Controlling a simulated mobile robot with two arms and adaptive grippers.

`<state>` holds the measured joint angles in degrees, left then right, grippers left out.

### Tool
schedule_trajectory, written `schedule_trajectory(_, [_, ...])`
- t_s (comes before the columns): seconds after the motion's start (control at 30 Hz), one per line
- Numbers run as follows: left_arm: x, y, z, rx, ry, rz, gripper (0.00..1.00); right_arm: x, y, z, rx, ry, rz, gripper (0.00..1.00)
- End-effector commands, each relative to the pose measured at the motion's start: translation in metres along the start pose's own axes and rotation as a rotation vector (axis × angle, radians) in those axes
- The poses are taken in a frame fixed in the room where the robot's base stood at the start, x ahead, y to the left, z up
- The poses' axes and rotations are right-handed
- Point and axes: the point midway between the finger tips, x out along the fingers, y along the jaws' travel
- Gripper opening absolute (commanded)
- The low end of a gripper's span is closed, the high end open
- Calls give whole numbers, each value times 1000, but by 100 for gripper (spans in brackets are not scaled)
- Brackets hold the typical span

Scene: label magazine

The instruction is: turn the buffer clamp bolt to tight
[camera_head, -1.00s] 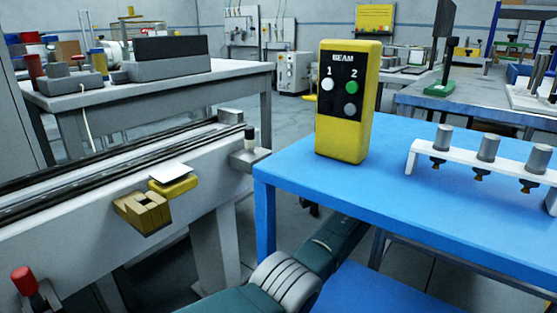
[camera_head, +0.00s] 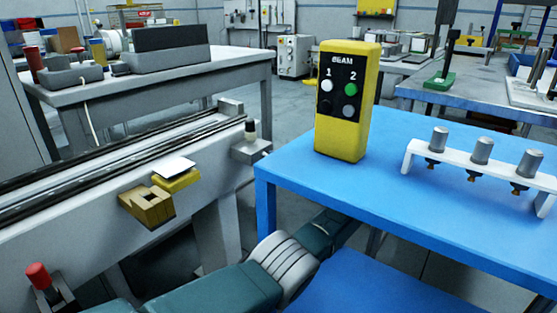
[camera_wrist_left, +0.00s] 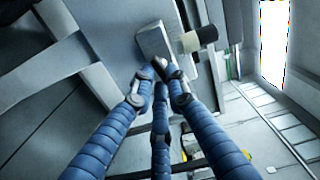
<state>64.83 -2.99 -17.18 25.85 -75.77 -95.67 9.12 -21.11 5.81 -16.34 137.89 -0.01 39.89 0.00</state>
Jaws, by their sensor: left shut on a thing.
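The grey clamp block (camera_head: 250,150) sits at the right end of the rail and carries an upright pin with a pale collar and black cap (camera_head: 250,129). In the left wrist view the block (camera_wrist_left: 153,40) is close ahead, with the capped pin (camera_wrist_left: 200,38) pointing right. My left gripper (camera_wrist_left: 160,72) has its blue fingers brought together right at the block's near end. They are shut on a small part there, which looks like the clamp bolt; the fingertips mostly hide it. In the head view the left hand is hidden by the blue table. My right gripper is not in view.
A yellow piece with a white top (camera_head: 175,172) and a tan block (camera_head: 147,206) are on the rail's side.

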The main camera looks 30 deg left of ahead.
Motion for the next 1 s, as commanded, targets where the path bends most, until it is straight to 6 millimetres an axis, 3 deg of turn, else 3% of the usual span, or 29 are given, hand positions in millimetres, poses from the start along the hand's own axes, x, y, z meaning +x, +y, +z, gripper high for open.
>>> schedule_trajectory(0.3, [-1, 0, -1, 0, 5, 1, 0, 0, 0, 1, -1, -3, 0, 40])
schedule_trajectory(0.33, [-1, 0, -1, 0, 5, 1, 16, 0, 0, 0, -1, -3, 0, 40])
schedule_trajectory(0.43, [-1, 0, -1, -1, 4, 1, 33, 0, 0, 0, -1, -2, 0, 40])
schedule_trajectory(0.77, [-3, 0, -1, -1, 3, 1, 33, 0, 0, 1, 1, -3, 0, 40])
schedule_trajectory(1.0, [-40, 0, -2, 1, 7, 3, 33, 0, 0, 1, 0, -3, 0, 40])
